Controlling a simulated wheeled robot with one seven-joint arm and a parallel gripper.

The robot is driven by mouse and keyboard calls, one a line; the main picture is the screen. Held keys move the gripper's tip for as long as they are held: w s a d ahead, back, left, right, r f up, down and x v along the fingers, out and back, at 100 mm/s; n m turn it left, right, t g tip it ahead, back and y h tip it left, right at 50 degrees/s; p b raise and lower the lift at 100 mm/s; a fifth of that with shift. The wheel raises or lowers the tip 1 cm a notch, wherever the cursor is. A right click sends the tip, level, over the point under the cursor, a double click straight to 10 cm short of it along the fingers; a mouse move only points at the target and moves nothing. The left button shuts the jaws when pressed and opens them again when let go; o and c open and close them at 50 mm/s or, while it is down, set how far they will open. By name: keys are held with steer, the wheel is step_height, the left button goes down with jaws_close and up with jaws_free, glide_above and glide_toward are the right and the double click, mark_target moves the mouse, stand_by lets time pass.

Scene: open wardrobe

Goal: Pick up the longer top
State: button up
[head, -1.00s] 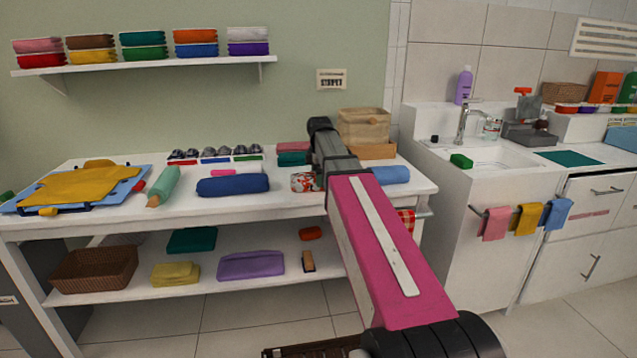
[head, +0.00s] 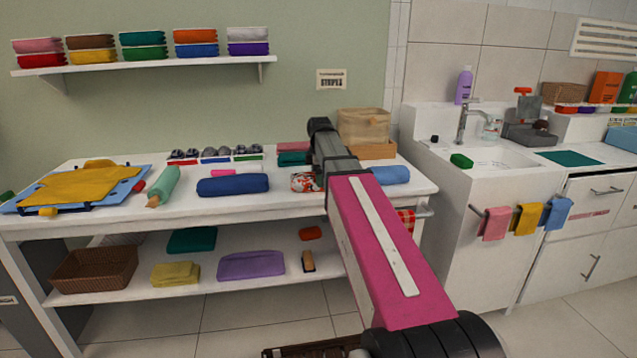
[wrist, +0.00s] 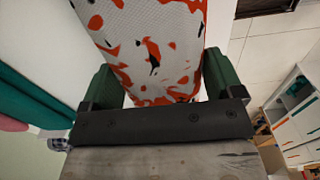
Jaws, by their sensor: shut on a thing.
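My gripper (wrist: 160,72) has its two green fingers on either side of a patterned cloth (wrist: 150,45), which is white-grey with orange-red and black patches, and is shut on it. In the head view the patterned cloth (head: 305,182) shows at the right part of the white table, just left of my arm, which hides the gripper there. I cannot tell whether the cloth touches the table. I cannot tell which item is the longer top.
A lower shelf (head: 205,278) bears a wicker basket (head: 94,268) and folded cloths. A sink counter (head: 470,205) stands at right.

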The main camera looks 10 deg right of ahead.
steer(key=shift+r, duration=0.15)
steer(key=shift+r, duration=3.35)
